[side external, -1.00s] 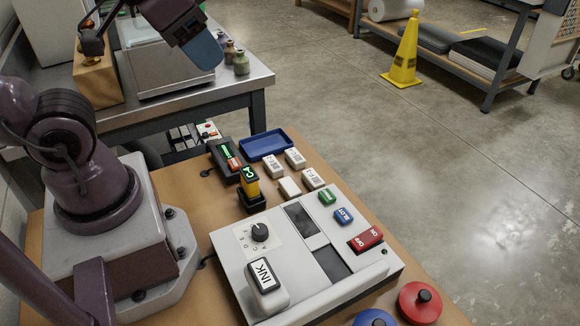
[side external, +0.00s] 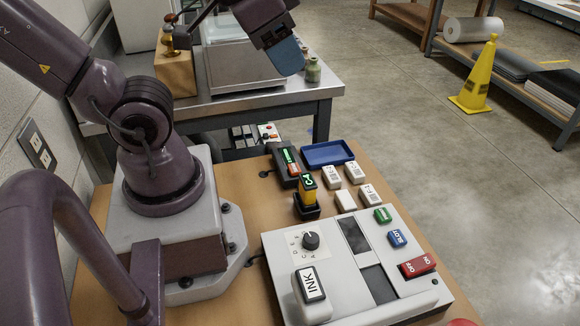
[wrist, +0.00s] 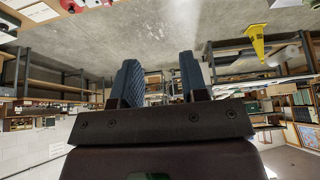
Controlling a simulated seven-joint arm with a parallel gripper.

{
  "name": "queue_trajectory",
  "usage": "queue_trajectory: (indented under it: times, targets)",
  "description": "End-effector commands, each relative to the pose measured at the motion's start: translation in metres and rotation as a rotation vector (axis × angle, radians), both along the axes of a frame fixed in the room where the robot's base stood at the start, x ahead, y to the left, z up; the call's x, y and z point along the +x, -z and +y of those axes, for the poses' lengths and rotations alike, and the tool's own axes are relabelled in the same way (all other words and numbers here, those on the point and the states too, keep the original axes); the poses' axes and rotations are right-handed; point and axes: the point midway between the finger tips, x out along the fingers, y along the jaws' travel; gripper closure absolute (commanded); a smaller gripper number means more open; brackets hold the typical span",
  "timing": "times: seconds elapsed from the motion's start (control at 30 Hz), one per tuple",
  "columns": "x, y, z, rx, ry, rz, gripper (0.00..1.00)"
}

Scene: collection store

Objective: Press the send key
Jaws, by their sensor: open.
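A light grey control panel (side external: 285,245) lies on the wooden board. Along its right side are a green key (side external: 382,215), a blue key marked SLOT (side external: 397,238) and a red ON/OFF switch (side external: 417,267). A white block marked INK (side external: 312,290) stands at its front left. I cannot read the word send on any key; the green key's lettering is too small to tell. My gripper (side external: 290,57) is high up, above the metal bench behind the board, well away from the panel. In the wrist view its two blue fingers (wrist: 157,78) are apart with nothing between them.
Behind the panel stand several white blocks (side external: 332,177), a yellow and black block in a dark holder (side external: 306,190), a dark device with a green display (side external: 288,162) and a blue tray (side external: 328,153). The metal bench (side external: 318,92) holds small bottles (side external: 313,70).

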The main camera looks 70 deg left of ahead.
Motion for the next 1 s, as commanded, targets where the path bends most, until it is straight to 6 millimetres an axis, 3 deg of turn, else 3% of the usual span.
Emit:
queue_trajectory:
  times: [0.47,0.63,0.67,1.0]
  targets:
    - [0.0000,0.0000,0.0000,0.000,0.000,0.000,0.60]
    - [0.0000,0.0000,0.0000,0.000,0.000,0.000,0.97]
    - [0.0000,0.0000,0.0000,0.000,0.000,0.000,1.00]
    - [0.0000,0.0000,0.0000,0.000,0.000,0.000,1.00]
